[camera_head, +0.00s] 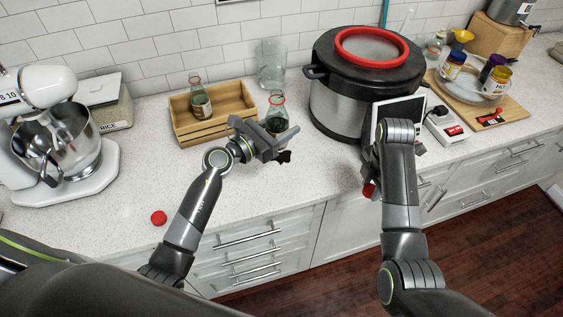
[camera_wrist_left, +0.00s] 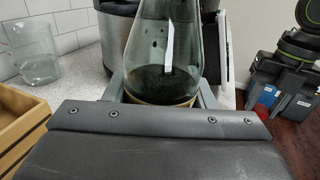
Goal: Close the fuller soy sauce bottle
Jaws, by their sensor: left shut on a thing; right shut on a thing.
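My left gripper (camera_head: 277,140) is shut on a clear glass soy sauce bottle (camera_head: 277,106) with a red ring at its neck. The bottle stands upright between the fingers in the left wrist view (camera_wrist_left: 163,50), with dark liquid low inside; its top is out of that view. A second soy sauce bottle (camera_head: 200,102) stands in the wooden crate. My right gripper (camera_head: 371,182) is shut on a red cap (camera_head: 369,190) by the counter's front edge, partly hidden by my arm. Another red cap (camera_head: 158,217) lies on the counter at front left.
The wooden crate (camera_head: 228,127) is behind my left gripper, with an empty glass (camera_head: 271,62) beyond. A large pot (camera_head: 340,105) stands to the right. A stand mixer (camera_head: 60,185) is at far left. The front-left counter is mostly clear.

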